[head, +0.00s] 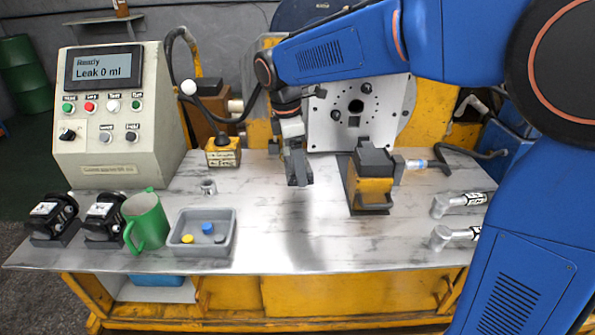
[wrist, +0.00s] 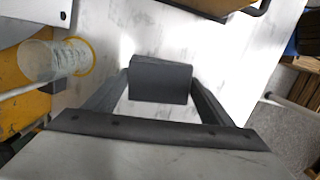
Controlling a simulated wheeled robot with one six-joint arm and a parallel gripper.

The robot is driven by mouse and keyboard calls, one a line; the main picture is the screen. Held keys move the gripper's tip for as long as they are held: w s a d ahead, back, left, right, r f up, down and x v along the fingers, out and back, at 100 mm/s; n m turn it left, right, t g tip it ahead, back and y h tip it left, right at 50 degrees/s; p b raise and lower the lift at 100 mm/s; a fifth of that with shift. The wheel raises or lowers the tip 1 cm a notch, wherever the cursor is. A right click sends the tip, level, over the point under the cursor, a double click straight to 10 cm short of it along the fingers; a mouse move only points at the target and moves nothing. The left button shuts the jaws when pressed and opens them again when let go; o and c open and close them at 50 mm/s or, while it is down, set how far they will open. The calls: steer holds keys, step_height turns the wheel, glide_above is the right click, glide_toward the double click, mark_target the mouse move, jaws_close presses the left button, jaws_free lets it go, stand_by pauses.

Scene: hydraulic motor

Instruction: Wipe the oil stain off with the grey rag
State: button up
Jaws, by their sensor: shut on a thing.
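My gripper (head: 297,172) hangs above the middle of the metal workbench (head: 270,215), in front of the grey flange plate. It is shut on a dark grey block-like thing, which looks like the folded grey rag (wrist: 160,82), held between both fingers in the wrist view. The rag is clear of the bench top in the head view. I cannot make out a distinct oil stain: the bench has grey streaks all over, and a darker band below my gripper may be its shadow.
A yellow and black vise (head: 372,180) stands just right of my gripper. A green mug (head: 146,222), a grey tray (head: 187,246) with small caps and two black motors stand at the left. Two metal fittings (head: 460,201) lie at the right. The front middle is clear.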

steer(key=shift+r, duration=1.15)
